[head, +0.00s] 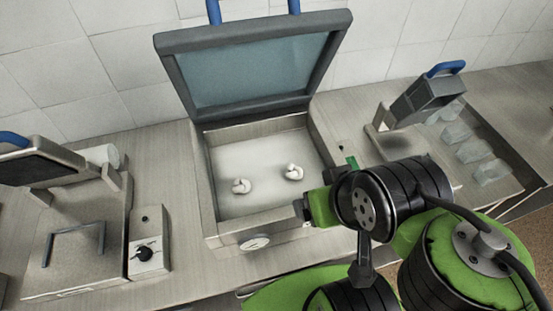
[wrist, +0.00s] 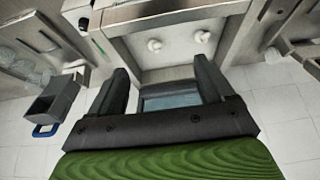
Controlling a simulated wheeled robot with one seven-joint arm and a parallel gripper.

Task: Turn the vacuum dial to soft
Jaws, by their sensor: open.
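A small control box (head: 149,240) with a black knob (head: 145,254) and pale markings stands on the counter at left in the head view. A round pale dial (head: 255,242) sits on the front of the open chamber machine (head: 213,190). I cannot tell which of the two is the vacuum dial, and the markings are too small to read. My gripper (head: 301,208) is over the chamber's right front side, apart from both. In the wrist view my gripper (wrist: 161,68) is open and empty, its two dark fingers wide apart, with the chamber beyond.
The chamber's glass lid (head: 255,75) stands raised. Two small white pieces (head: 240,186) lie inside. A lidded machine (head: 75,235) with a blue handle is at far left. A dark-lidded device (head: 425,98) and several clear blocks (head: 473,151) are at right. Tiled wall behind.

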